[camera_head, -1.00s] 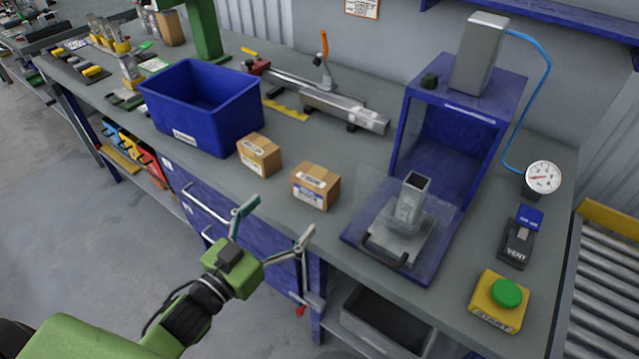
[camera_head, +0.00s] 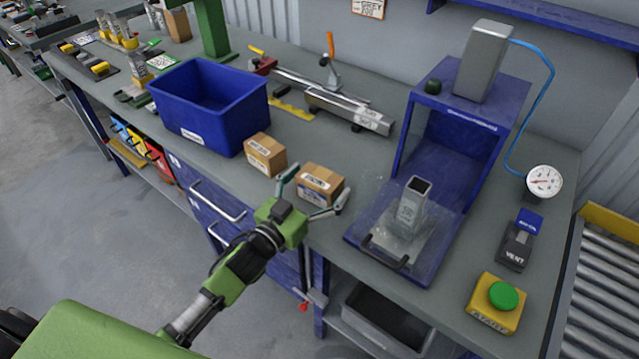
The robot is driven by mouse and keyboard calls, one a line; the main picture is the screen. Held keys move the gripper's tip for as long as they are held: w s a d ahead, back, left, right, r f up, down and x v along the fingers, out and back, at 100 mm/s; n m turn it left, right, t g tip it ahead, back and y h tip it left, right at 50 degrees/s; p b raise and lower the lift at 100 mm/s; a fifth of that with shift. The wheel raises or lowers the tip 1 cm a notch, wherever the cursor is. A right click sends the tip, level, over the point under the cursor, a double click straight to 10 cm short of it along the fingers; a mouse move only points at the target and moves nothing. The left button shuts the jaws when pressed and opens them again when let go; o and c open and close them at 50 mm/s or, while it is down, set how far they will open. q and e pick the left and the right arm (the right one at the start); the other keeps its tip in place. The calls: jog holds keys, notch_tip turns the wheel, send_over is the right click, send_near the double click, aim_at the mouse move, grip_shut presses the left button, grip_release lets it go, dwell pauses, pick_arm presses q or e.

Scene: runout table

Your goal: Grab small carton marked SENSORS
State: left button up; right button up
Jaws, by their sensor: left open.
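Two small brown cartons stand near the front edge of the workbench. The left carton (camera_head: 265,155) is beside the blue bin. The right carton (camera_head: 320,184) is between it and the blue press fixture. Both carry white labels, too small to read, so I cannot tell which is marked SENSORS. My left gripper (camera_head: 314,194) is open at the bench edge, its two fingers spread on either side of the right carton's near side. I cannot tell whether a finger touches it. My right gripper is not in view.
A blue bin (camera_head: 208,110) stands left of the cartons. The blue press fixture (camera_head: 440,185) with a clear guard and metal part stands to the right. A clamp rail (camera_head: 345,108) lies behind. A yellow START button box (camera_head: 496,303) is at the front right.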

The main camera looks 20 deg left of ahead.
pick_arm(q)
jog(key=shift+w+d, duration=0.1)
jog(key=shift+w, duration=0.1)
jog(key=shift+s, duration=0.1)
jog(key=c, duration=1.3)
jog(key=shift+r, duration=0.15)
